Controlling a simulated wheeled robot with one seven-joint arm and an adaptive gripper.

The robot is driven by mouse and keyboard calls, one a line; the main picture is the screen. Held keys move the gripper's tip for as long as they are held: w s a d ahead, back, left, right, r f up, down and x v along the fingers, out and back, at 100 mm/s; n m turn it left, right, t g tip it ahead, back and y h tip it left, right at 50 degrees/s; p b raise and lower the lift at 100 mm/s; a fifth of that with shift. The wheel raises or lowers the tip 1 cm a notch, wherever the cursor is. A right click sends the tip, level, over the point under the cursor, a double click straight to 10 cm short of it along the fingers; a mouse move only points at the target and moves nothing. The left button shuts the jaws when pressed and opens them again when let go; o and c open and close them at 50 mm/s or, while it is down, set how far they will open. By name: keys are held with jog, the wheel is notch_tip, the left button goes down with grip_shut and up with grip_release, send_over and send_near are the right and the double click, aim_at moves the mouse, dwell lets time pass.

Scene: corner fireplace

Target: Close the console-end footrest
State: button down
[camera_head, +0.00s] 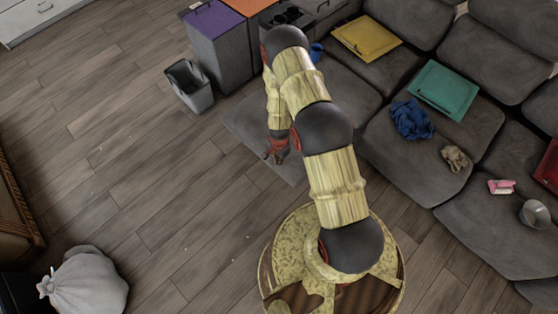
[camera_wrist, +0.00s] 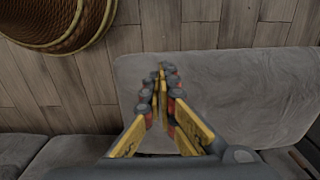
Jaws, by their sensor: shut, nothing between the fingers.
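The console-end footrest (camera_head: 246,122) is a grey padded panel extended out from the left end of the sofa, over the wooden floor. My arm hides part of it in the head view. In the wrist view the footrest (camera_wrist: 245,85) fills the middle and right as a broad grey cushion. My gripper (camera_head: 277,156) is shut and empty, over the footrest in the head view. In the wrist view the fingertips of my gripper (camera_wrist: 162,72) meet in front of the cushion's left part. I cannot tell whether they touch it. The console (camera_head: 287,17) with dark cup holders is partly behind my arm.
A grey bin (camera_head: 189,87) stands left of the footrest, near boxes with purple (camera_head: 212,18) and orange tops. A white sack (camera_head: 85,283) lies at lower left. Sofa seats hold a yellow tray (camera_head: 367,38), green tray (camera_head: 444,90) and blue cloth (camera_head: 411,120). Floor left of the footrest is open.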

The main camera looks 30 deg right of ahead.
aim_at(279, 171)
notch_tip(279, 171, down, 9)
jog(key=b, duration=0.3)
jog(key=shift+f, duration=0.15)
dwell(0.3)
